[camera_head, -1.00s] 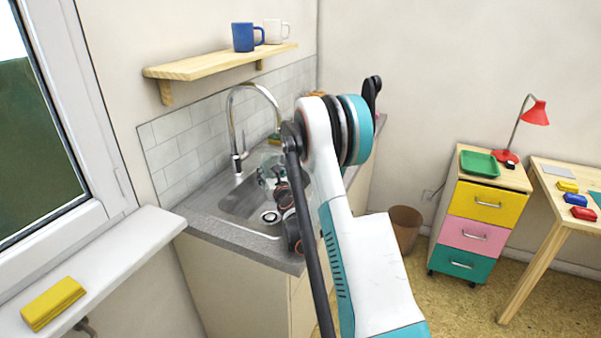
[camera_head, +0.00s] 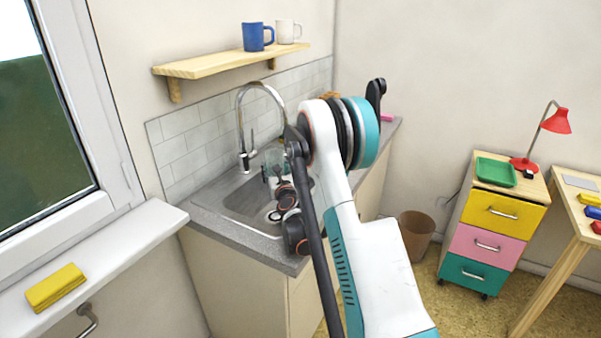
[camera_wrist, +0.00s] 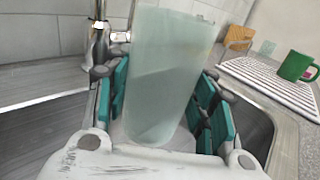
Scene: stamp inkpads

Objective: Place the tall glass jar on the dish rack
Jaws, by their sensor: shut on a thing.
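The tall glass jar (camera_wrist: 165,70) is pale, see-through and greenish, and stands close to upright in the wrist view. My gripper (camera_wrist: 160,100) is shut on it, with teal finger pads on both sides. In the head view the jar (camera_head: 276,156) is small and partly hidden, and my gripper (camera_head: 272,172) is over the sink. A white slatted surface (camera_wrist: 262,76), which looks like the dish rack, lies right of the jar in the wrist view, apart from it. My arm hides that area in the head view.
A green mug (camera_wrist: 296,66) stands on the slatted surface. A wooden object (camera_wrist: 238,38) is behind it. The chrome faucet (camera_head: 242,125) rises beside the sink (camera_head: 240,204), close to my gripper. A shelf with blue (camera_head: 257,37) and white mugs hangs above.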

